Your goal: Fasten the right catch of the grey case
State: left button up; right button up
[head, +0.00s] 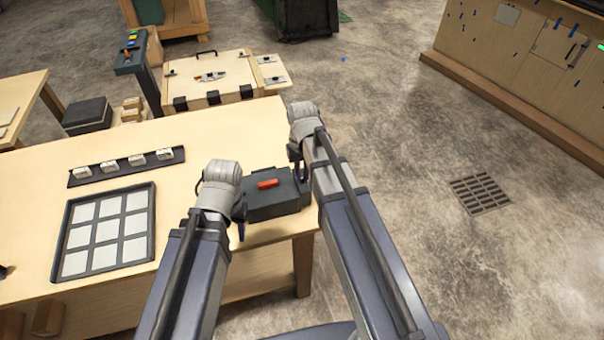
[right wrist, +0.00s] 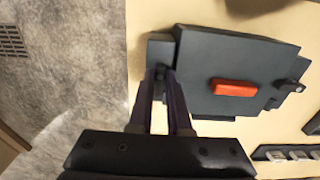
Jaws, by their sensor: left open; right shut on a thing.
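The grey case (head: 272,205) with an orange handle (head: 267,183) sits at the table's front right corner. It also shows in the right wrist view (right wrist: 205,50), lid down. My right gripper (right wrist: 166,74) is shut on the right catch (right wrist: 160,50) at the case's side; the fingers hide part of it, so I cannot tell whether it is latched. In the head view my right gripper (head: 298,165) is mostly hidden by its wrist. The other catch (right wrist: 290,87) is on the opposite side. My left gripper (head: 240,229) is open beside the case's left side.
A dark tray of pale square tiles (head: 151,222) and a strip with several white blocks (head: 72,181) lie on the table (head: 225,128) to the left. A wooden box (head: 212,67) with latches stands behind. Floor is open on the right, with a drain grate (head: 480,193).

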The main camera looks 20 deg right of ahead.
grip_shut()
jog(key=n, duration=0.3)
jog(key=shift+n, duration=0.4)
jog(key=n, duration=0.9)
jog(key=shift+n, duration=2.5)
